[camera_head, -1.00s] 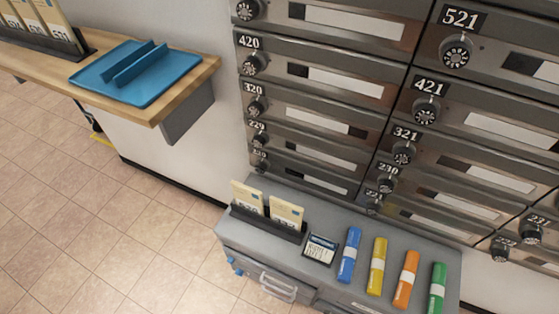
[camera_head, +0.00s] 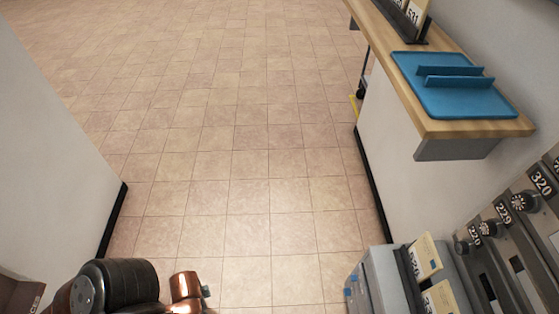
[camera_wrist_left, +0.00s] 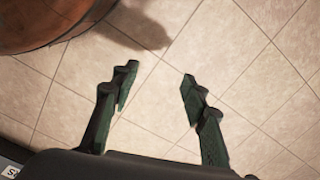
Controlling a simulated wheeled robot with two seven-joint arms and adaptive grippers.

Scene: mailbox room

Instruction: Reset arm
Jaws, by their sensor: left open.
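My left gripper (camera_wrist_left: 158,74) shows in the left wrist view. Its two dark green fingers are spread apart with only tiled floor visible between them, so it is open and empty. In the head view, part of my left arm (camera_head: 125,285), black and copper, shows at the bottom left edge; its gripper is not visible there. My right arm and right gripper are in neither view.
A wooden shelf (camera_head: 440,128) with a blue tray (camera_head: 460,100) juts out at the upper right. A grey cart (camera_head: 380,285) with cards (camera_head: 425,258) stands below it beside the mailboxes (camera_head: 520,240). A white wall (camera_head: 50,120) is at left. The tiled floor (camera_head: 240,150) between is clear.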

